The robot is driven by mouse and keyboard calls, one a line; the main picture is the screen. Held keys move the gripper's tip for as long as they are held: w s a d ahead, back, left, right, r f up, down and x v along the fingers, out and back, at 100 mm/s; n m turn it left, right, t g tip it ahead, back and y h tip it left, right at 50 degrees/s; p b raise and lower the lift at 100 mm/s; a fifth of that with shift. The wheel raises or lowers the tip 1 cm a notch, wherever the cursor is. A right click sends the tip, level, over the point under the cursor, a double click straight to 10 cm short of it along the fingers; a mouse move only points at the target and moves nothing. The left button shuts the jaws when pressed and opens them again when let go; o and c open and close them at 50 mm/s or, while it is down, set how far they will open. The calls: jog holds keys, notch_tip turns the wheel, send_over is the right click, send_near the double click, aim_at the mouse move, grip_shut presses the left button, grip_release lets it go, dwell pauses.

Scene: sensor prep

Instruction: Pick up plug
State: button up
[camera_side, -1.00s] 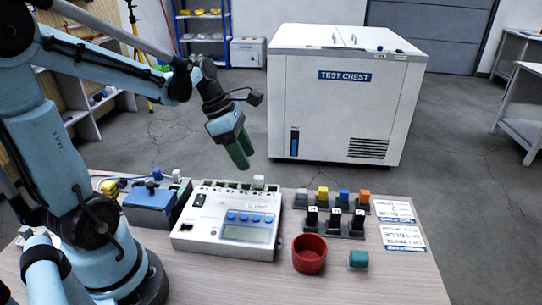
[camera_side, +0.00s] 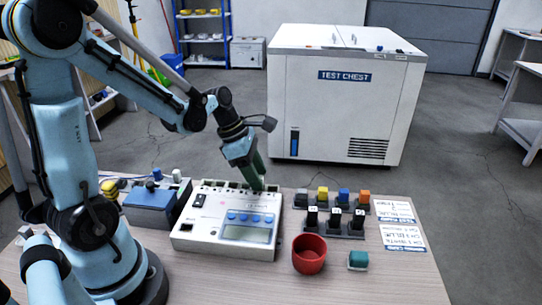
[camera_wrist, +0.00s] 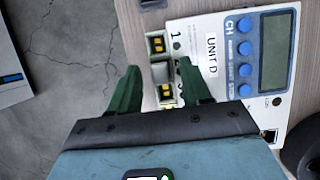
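The tester unit (camera_side: 228,240), white with blue buttons and a grey display, lies on the table with a row of sockets along its back edge. It also shows in the wrist view (camera_wrist: 221,20), marked UNIT D. My gripper (camera_side: 259,184) points down at the right end of that row, and its green fingers hide the white plug in the side view. In the wrist view my gripper (camera_wrist: 160,72) is open, fingers apart on either side of a pale socket piece (camera_wrist: 160,72). I cannot tell whether the fingers touch the plug.
A rack (camera_side: 343,231) of black pieces stands right of the unit, with grey, yellow, blue and orange plugs (camera_side: 343,194) behind it. A red cup (camera_side: 309,254) and teal block (camera_side: 358,260) stand in front. A blue box (camera_side: 150,203) is left. Label cards (camera_side: 403,235) lie right.

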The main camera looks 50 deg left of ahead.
grip_shut()
jog(key=shift+r, duration=0.1)
jog(key=shift+r, duration=0.75)
notch_tip(320, 180, up, 2)
jog(key=shift+r, duration=0.15)
jog(key=s+d+r, duration=0.4)
jog(key=d+r, duration=0.3)
jog(key=d, duration=0.4)
jog(key=shift+s+a+f, duration=0.1)
jog(key=shift+a+f, duration=1.3)
jog(key=shift+a, duration=1.2)
jog(key=shift+s+a+f, duration=0.15)
jog(key=shift+a+f, duration=1.25)
jog(key=shift+a, duration=1.2)
jog(key=shift+s+a+f, duration=0.1)
jog(key=shift+a+f, duration=1.3)
jog(key=shift+a, duration=1.2)
